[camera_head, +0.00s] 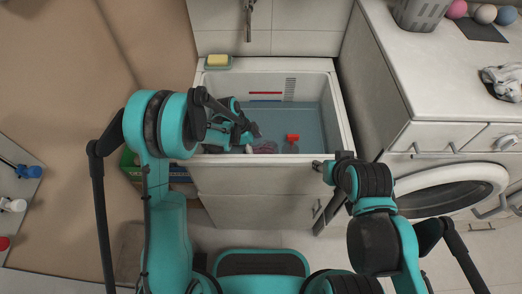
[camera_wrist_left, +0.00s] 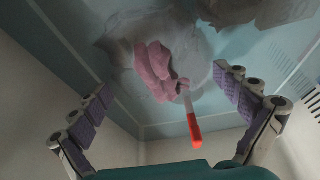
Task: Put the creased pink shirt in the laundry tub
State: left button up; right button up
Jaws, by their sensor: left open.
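The laundry tub (camera_head: 338,112) is a white basin with a blue-grey inside in the middle of the head view. The pink shirt (camera_wrist_left: 158,68) is a small crumpled bundle in the left wrist view, down in the tub. In the head view it shows only as a dull pink patch (camera_head: 265,147) beside my gripper. My left gripper (camera_head: 248,130) reaches into the tub. Its jaws are spread open, with the shirt ahead between them and apart from both fingers. My right gripper (camera_head: 321,167) is near the tub's front right corner; its jaws cannot be made out.
A red-topped item (camera_head: 292,138) stands in the tub close to the shirt; its red part (camera_wrist_left: 194,130) shows in the left wrist view. A yellow sponge (camera_head: 217,60) lies on the back left rim. A white counter with a grey basket (camera_head: 416,14) stands to the right.

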pick_arm(q)
jog(key=p+v, duration=0.3)
jog(key=v, duration=0.6)
jog(key=shift+a+r, duration=0.15)
jog(key=shift+r, duration=0.25)
jog(key=s+a+r+n+t+y, duration=0.1)
jog(key=s+a+r+n, duration=0.1)
jog(key=r, duration=0.2)
jog(key=s+a+r+n+t, duration=0.1)
jog(key=s+a+r+n, duration=0.1)
jog(key=r+n, duration=0.15)
jog(key=s+a+r+n+t+y, duration=0.1)
jog(key=s+a+r+n+t, duration=0.1)
jog(key=s+a+r+n, duration=0.2)
jog(key=s+a+r+n+t+y, duration=0.2)
jog(key=s+a+r+n, duration=0.3)
jog(key=s+n, duration=0.3)
jog(key=s+t, duration=0.1)
jog(key=s, duration=0.2)
jog(key=shift+a, duration=0.15)
jog(key=shift+r+n, duration=0.15)
jog(key=shift+n, duration=0.1)
